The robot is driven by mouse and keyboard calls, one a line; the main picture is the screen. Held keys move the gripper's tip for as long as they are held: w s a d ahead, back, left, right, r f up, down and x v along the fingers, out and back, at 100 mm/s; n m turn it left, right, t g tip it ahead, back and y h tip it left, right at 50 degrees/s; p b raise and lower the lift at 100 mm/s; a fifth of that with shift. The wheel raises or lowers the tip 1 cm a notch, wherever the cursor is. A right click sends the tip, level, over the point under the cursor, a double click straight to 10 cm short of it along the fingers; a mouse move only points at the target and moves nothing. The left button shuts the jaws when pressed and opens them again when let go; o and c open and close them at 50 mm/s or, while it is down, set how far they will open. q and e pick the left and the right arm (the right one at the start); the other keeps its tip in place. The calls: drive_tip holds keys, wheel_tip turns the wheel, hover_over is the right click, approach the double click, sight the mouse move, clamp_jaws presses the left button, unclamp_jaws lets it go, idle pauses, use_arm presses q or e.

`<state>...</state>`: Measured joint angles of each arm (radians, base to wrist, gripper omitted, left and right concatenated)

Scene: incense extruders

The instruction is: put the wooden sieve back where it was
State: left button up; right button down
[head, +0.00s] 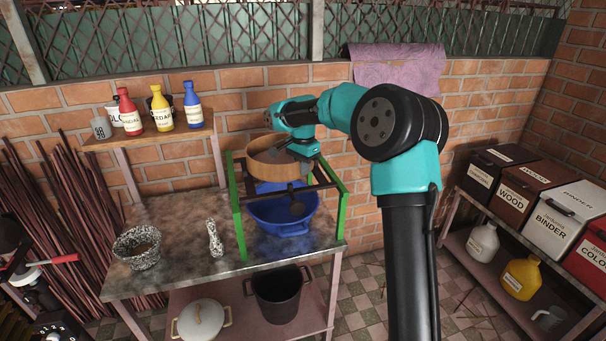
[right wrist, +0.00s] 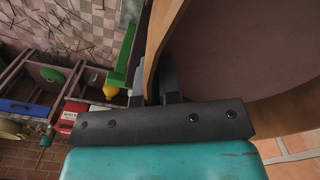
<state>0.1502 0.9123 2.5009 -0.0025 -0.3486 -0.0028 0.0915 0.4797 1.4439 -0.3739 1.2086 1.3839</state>
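The wooden sieve (head: 264,165) is a round, light-brown hoop at the left side of the green frame (head: 240,225), level with its top bars. I cannot tell whether it rests on the bars. My right gripper (head: 303,151) is at the sieve's right side. In the right wrist view the wooden sieve (right wrist: 165,40) fills the upper right, and its rim passes between the fingers of my right gripper (right wrist: 155,88), which is closed on it. The mesh side shows there as a dark brown disc. My left gripper is not in view.
A speckled mortar (head: 137,247) and pestle (head: 214,240) stand on the table's left. Bottles (head: 161,111) line the wall shelf, and labelled boxes (head: 559,220) stand at the right.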

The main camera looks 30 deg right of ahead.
drive_tip(key=shift+w+d+f, duration=0.2)
drive_tip(key=shift+w+d, duration=0.35)
drive_tip(key=shift+w, duration=0.25)
drive_tip(key=shift+f, duration=1.45)
drive_tip(key=shift+f, duration=0.15)
drive_tip(key=c, duration=1.3)
unclamp_jaws()
drive_tip(key=shift+s, duration=0.1)
wheel_tip(320, 180, up, 17)
drive_tip(key=shift+r, duration=0.2)
